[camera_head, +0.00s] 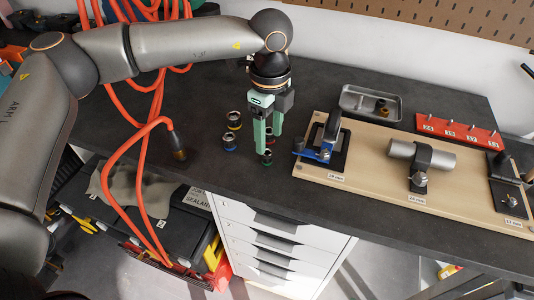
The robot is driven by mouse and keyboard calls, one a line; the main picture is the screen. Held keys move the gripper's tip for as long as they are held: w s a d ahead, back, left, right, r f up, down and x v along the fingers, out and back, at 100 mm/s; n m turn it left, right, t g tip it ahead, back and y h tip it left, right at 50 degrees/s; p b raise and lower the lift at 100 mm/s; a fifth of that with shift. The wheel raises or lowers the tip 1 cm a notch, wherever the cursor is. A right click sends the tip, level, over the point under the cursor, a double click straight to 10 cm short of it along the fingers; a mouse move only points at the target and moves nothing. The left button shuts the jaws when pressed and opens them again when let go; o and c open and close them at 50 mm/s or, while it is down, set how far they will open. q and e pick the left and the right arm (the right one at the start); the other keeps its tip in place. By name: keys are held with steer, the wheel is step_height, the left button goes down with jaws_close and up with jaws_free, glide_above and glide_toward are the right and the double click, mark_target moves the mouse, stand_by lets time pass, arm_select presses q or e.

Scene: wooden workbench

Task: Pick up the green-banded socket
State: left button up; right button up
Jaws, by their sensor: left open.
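The green-banded socket (267,158) is small and dark and stands on the dark bench top near its front edge. My left gripper (268,143) points down over the sockets with its pale green fingers apart. The nearer fingertip appears just above the green-banded socket, partly in front of its top. I cannot tell whether they touch. A red-banded socket (269,131) shows behind and between the fingers, partly hidden. My right gripper is out of view.
A yellow-banded socket (233,120) and a blue-banded socket (229,144) stand just left. A wooden fixture board (358,178) lies close right, with a blue-handled clamp (318,152) at its near end. Orange hose (113,160) hangs at left. A metal tray (362,104) and red rack (450,132) stand behind.

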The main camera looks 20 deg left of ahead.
mark_target(268, 153)
arm_select(q)
steer(key=f, duration=0.2)
steer(key=f+p, duration=0.1)
steer(key=f, duration=0.2)
steer(key=shift+s+a+f, duration=0.1)
steer(key=shift+s+f, duration=0.1)
steer(key=shift+f, duration=0.15)
jaws_close()
stand_by(0.3)
